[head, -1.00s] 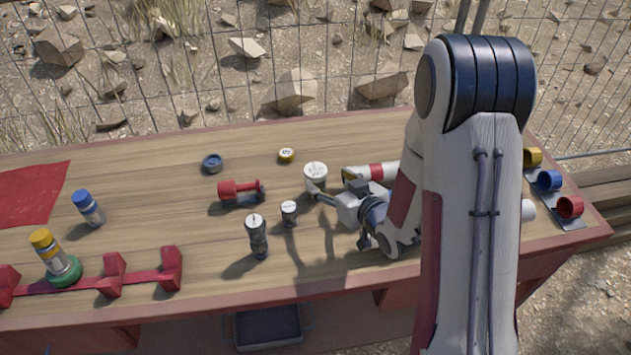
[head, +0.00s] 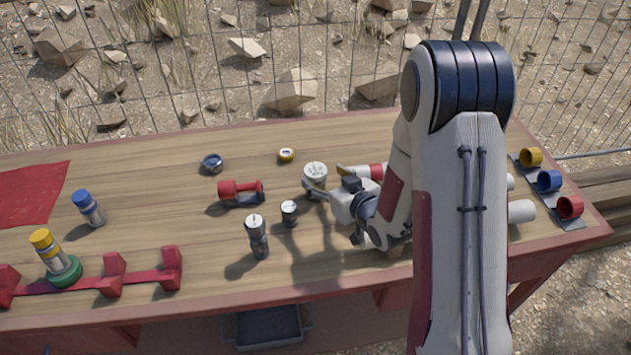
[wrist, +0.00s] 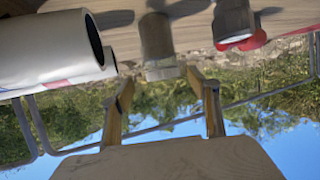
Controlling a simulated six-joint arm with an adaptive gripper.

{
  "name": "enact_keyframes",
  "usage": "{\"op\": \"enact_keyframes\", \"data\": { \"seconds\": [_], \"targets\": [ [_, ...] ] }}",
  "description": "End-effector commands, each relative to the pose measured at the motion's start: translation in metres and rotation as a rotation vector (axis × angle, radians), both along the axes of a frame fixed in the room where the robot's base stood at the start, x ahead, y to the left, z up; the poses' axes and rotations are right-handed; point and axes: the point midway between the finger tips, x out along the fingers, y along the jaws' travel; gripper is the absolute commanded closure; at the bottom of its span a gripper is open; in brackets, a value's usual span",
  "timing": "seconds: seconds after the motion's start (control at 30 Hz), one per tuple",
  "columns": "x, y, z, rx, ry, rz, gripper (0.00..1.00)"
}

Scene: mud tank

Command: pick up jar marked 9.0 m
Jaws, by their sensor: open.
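A short jar with a white lid (head: 316,170) stands near the middle of the table in the head view. My gripper (head: 329,181) is open just to its right, with its fingers at the jar's side. In the wrist view a pale jar (wrist: 161,67) shows ahead of and between the tips of my gripper (wrist: 162,80), and I cannot tell whether they touch it. A small white-lidded jar (head: 289,213) and a taller dark one (head: 257,238) stand nearer the front. The markings are too small to read, so I cannot tell which is 9.0 m.
A yellow-rimmed lid (head: 286,155) and a dark round piece (head: 212,163) lie behind. A white cylinder (wrist: 45,48) is close by in the wrist view. The table's left-middle is fairly clear.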

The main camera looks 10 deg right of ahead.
Motion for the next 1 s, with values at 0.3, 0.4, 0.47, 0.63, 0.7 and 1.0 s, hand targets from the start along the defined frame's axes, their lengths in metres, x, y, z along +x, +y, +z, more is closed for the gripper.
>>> {"op": "enact_keyframes", "data": {
  "seconds": [0.3,0.4,0.47,0.63,0.7,1.0],
  "targets": [
    [0.021,0.012,-0.014,0.000,0.001,0.002,0.40],
    [0.030,0.015,-0.017,0.000,-0.001,0.002,0.40],
    [0.034,0.016,-0.019,-0.001,0.000,0.001,0.40],
    [0.041,0.018,-0.023,0.000,0.001,0.000,0.40],
    [0.042,0.018,-0.023,0.000,0.001,0.000,0.40],
    [0.042,0.018,-0.023,0.000,0.001,0.000,0.40]
  ]
}}
